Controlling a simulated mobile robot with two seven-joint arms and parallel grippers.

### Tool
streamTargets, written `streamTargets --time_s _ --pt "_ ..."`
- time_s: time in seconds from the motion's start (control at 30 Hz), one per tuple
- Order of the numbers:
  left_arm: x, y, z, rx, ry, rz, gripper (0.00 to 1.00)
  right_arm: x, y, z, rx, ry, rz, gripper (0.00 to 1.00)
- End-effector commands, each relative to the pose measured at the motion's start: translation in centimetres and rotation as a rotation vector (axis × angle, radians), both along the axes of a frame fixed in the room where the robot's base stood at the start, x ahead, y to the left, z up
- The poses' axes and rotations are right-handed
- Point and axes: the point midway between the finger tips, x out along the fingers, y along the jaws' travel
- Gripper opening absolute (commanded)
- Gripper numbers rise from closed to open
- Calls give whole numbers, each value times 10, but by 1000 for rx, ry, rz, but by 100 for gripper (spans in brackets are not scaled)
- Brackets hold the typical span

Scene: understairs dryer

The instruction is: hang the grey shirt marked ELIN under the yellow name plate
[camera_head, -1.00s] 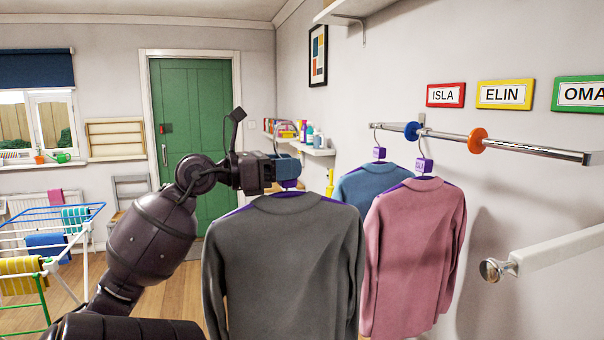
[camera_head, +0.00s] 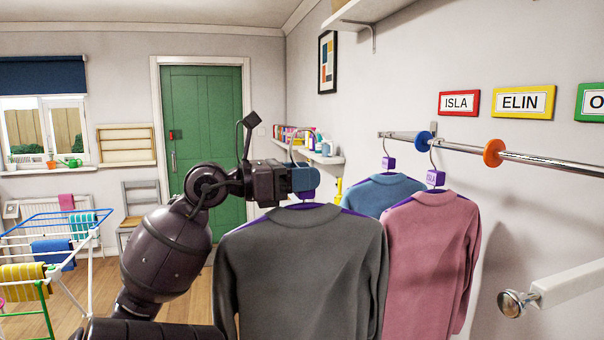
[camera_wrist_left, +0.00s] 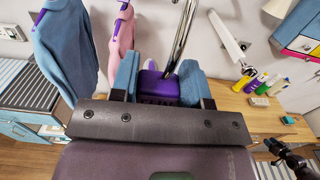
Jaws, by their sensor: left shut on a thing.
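My left gripper (camera_head: 305,180) is shut on the purple tag block of a hanger, below its metal hook. The grey shirt (camera_head: 300,265) hangs from this hanger, upright in front of the other shirts and clear of the rail. In the left wrist view the purple tag block (camera_wrist_left: 158,86) sits between the blue fingers, with the hook (camera_wrist_left: 183,35) rising above it. The yellow name plate ELIN (camera_head: 523,102) is on the wall above the metal rail (camera_head: 550,162).
A pink shirt (camera_head: 430,255) tagged ISLA and a blue shirt (camera_head: 382,192) hang on the rail's left part. A blue ring (camera_head: 425,141) and an orange ring (camera_head: 493,153) circle the rail. Right of the orange ring it is bare. A knobbed white bar (camera_head: 570,284) juts out below.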

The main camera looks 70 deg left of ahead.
Motion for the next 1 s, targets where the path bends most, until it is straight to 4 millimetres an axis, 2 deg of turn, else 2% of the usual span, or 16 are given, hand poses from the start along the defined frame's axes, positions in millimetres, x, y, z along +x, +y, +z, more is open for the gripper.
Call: streamTargets --time_s 0.53,1.0 --pt "67 -6 2 0 -2 -3 0 -1 0 13 0 6 -1 43" --pt "127 -11 2 1 -2 -3 0 -12 -2 15 1 36 -6 43"
